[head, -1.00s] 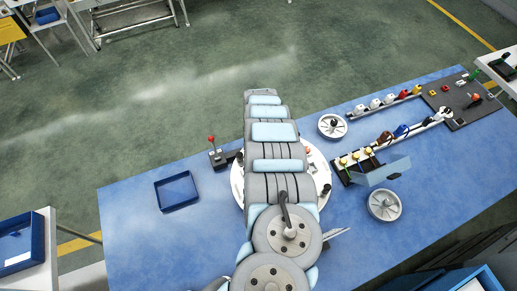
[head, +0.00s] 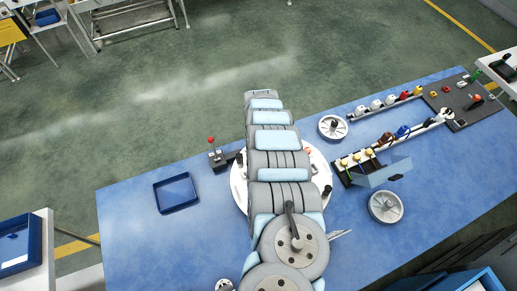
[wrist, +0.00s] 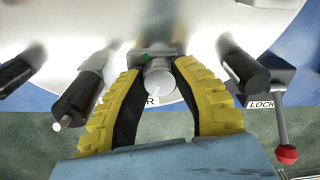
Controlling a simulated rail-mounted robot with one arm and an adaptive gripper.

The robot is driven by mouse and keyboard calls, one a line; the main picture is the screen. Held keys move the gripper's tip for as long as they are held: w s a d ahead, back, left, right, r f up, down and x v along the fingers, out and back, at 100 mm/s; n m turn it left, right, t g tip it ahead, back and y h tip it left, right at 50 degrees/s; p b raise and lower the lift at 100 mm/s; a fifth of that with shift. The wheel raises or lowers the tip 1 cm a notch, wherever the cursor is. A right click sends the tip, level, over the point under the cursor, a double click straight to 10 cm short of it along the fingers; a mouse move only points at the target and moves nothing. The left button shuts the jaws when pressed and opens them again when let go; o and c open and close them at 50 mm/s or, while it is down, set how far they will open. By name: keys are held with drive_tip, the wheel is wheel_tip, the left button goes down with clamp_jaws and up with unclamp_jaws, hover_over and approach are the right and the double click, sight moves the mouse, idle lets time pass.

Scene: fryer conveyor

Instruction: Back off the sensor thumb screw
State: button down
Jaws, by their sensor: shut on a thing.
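In the wrist view my gripper (wrist: 158,88) has its two yellow-and-black fingers closed on the sides of a short grey cylindrical knob (wrist: 160,76), which looks like the sensor thumb screw. The knob's round end face carries a pale line. It sits on a grey block with a small green spot (wrist: 145,58), in front of a white disc (wrist: 190,20). A label beside the knob is mostly hidden by the fingers; an "R" shows. In the head view my arm covers the gripper and knob, and the white disc (head: 239,190) shows at its sides.
Dark cylinders (wrist: 77,100) and (wrist: 245,74) flank the fingers. A red-knobbed lever (wrist: 287,152) stands right, near a LOCK label (wrist: 260,104). On the blue table are an empty blue tray (head: 158,196), grey wheels (head: 385,207) and a connector rack (head: 341,175).

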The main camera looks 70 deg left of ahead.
drive_tip(key=c, duration=0.7)
unclamp_jaws()
drive_tip(key=shift+a, duration=0.15)
drive_tip(key=shift+c, duration=0.2)
wheel_tip(320, 180, up, 12)
